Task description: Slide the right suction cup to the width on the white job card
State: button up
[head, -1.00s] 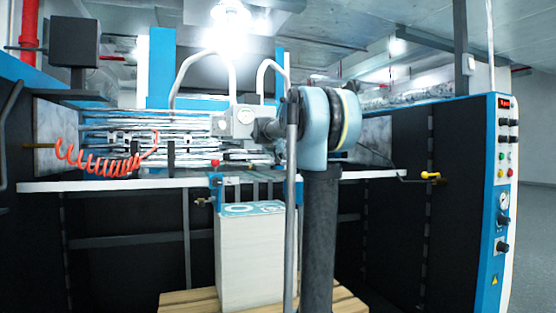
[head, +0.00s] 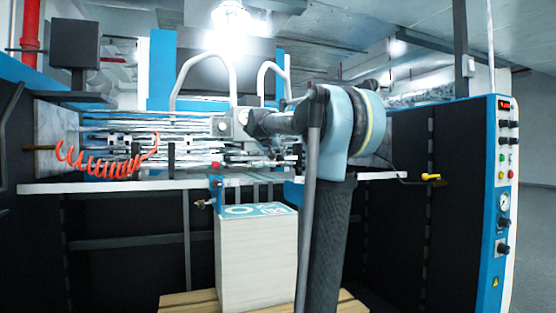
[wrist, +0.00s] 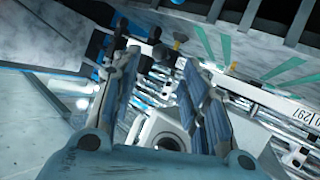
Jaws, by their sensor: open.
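My gripper (wrist: 160,60) shows in the wrist view with two blue-grey fingers apart and nothing held between them. Small dark fittings (wrist: 161,51) show beyond the fingertips; I cannot tell whether one is the right suction cup. A pale housing with a round dark opening (wrist: 168,139) lies beyond the gripper.
A paper stack (head: 256,262) with a teal-printed top stands on a wooden pallet (head: 188,301). A coiled red hose (head: 105,160) hangs at left. A control panel (head: 502,210) stands at right, with a yellow-handled crank (head: 430,178) beside it. Bright metal rails cross behind my arm.

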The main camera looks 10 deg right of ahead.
jog(key=shift+v, duration=2.45)
jog(key=s+d+f+g+y, duration=0.1)
jog(key=s+d+f+g, duration=0.1)
jog(key=s+f, duration=0.85)
jog(key=s+d+f+g+y, duration=0.1)
jog(key=s+d+f+g, duration=0.15)
jog(key=s+f, duration=0.8)
jog(key=s+a+f+n+g+y, duration=0.2)
jog(key=s+a+f, duration=0.1)
jog(key=s+f, duration=0.8)
jog(key=s+a+f+n+g+y, duration=0.1)
jog(key=s+a+f+g+y, duration=0.1)
jog(key=s+f, duration=1)
notch_tip(320, 180, down, 7)
jog(key=shift+a+r+n+g+y, duration=0.1)
jog(key=shift+a+n+g+y, duration=0.4)
jog(key=shift+a, duration=0.7)
